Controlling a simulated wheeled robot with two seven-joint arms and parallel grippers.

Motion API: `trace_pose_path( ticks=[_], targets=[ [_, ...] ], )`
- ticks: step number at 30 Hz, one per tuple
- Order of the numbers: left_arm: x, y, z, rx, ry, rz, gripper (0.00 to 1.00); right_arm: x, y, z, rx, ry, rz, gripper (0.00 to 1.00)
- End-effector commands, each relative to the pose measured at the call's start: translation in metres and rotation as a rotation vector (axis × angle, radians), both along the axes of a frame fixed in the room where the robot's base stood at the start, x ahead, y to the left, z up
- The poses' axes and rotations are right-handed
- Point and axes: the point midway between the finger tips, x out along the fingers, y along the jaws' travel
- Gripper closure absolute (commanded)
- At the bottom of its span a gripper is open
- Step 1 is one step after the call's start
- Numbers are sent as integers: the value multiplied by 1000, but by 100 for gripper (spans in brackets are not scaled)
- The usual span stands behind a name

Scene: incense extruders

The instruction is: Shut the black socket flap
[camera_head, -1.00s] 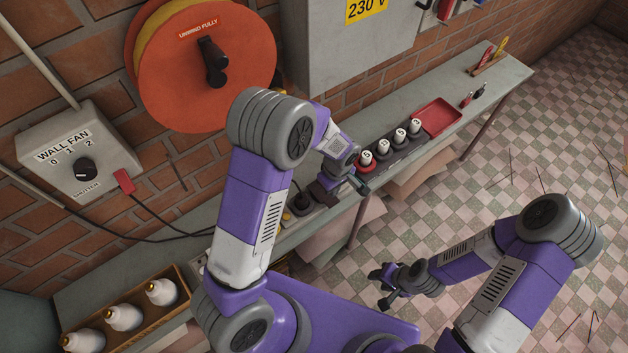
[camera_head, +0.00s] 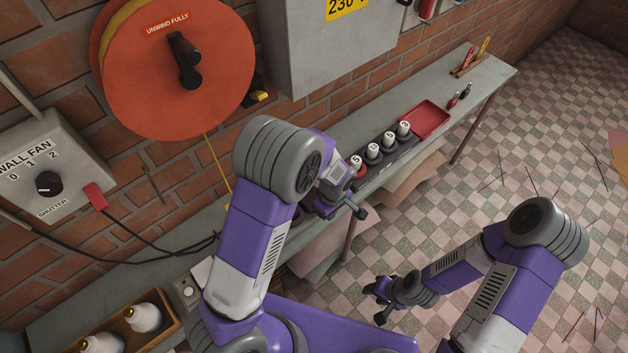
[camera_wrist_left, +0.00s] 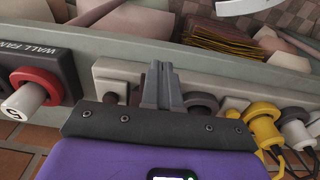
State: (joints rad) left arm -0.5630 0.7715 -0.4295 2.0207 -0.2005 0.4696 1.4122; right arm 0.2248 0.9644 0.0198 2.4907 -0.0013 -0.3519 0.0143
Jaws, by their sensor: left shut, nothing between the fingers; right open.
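My left gripper (camera_wrist_left: 162,85) is shut and empty in the left wrist view, its grey fingers over the row of sockets on the bench. A dark round socket part (camera_wrist_left: 202,103) sits just right of the fingers; I cannot tell whether it is the black flap or whether it is open. A pale socket plate (camera_wrist_left: 118,82) with a dark knob lies left of the fingers and is partly hidden by the gripper. In the head view my left arm covers most of this area. My right gripper (camera_head: 382,300) is open and empty, over the floor away from the bench.
A yellow plug (camera_wrist_left: 262,125) and a white plug (camera_wrist_left: 295,125) stand right of the fingers. A red-ringed plug (camera_wrist_left: 38,88) is at left. Numbered white knobs (camera_head: 388,139) and a red tray (camera_head: 425,120) are farther along the bench. An orange reel (camera_head: 180,75) hangs on the wall.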

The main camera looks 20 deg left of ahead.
Motion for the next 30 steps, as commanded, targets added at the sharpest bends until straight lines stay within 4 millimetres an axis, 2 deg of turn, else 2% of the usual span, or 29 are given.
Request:
trace_pose_path(
  ticks=[14, 30],
  targets=[
    [-2, 0, -2, 1, 8, -1, 100, 0, 0, 0, 0, 0, 0, 57],
    [6, 12, 12, 1, 5, -2, 100, 0, 0, 10, 0, 0, 0, 57]
  ],
)
